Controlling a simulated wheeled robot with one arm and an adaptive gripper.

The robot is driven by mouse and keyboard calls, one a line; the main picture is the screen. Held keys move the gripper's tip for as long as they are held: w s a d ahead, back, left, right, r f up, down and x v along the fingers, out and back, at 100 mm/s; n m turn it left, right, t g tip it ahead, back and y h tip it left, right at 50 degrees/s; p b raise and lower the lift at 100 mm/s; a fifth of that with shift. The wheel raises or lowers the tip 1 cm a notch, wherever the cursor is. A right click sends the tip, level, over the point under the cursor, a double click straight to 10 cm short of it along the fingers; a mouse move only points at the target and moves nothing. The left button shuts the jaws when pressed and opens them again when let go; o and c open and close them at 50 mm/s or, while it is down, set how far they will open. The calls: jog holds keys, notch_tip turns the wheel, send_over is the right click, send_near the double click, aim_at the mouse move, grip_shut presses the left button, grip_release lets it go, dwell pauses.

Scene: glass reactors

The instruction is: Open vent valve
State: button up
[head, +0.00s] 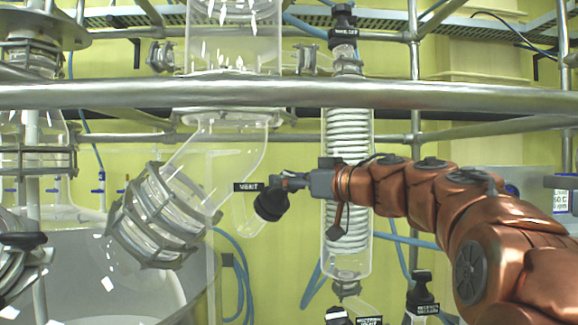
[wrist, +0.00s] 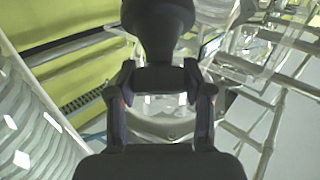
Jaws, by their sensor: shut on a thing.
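The vent valve's black knob (head: 270,204) hangs beside a small black label reading VENT (head: 247,187), at the glass side arm in the middle of the head view. My gripper (head: 285,183) reaches in from the right and is shut on this knob. In the wrist view the dark knob (wrist: 158,28) fills the top centre, and the two fingers of my gripper (wrist: 158,78) sit on either side of its narrower lower part. The contact faces and the valve stem are mostly hidden, so how far the valve is turned cannot be told.
A glass coil condenser (head: 348,235) stands behind my wrist. A horizontal metal rail (head: 450,95) crosses above my arm. A clamped glass joint (head: 155,215) lies to the left. Other black valve knobs (head: 422,290) sit low at the right, with blue hoses behind.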

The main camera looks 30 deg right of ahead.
jog(key=shift+d+r+n+y+p, duration=0.2)
jog(key=shift+n+y+p, duration=0.1)
jog(key=shift+n+p, duration=0.3)
jog(key=shift+a+f+g+y, duration=0.1)
jog(key=shift+g+y, duration=0.2)
jog(key=shift+f+n+g+y+p, duration=0.2)
jog(key=shift+n+g+y+p, duration=0.35)
jog(key=shift+n, duration=0.95)
jog(key=shift+a+n+g+y, duration=0.1)
jog(key=shift+n+g+y, duration=0.6)
jog(key=shift+n, duration=0.4)
jog(key=shift+n+g+y, duration=0.45)
jog(key=shift+n+g, duration=0.3)
jog(key=shift+n, duration=0.35)
jog(key=shift+n+g, duration=0.3)
jog(key=o, duration=1.2)
jog(key=shift+c, duration=0.2)
jog(key=shift+s+a+r+m, duration=0.1)
jog(key=shift+m, duration=0.3)
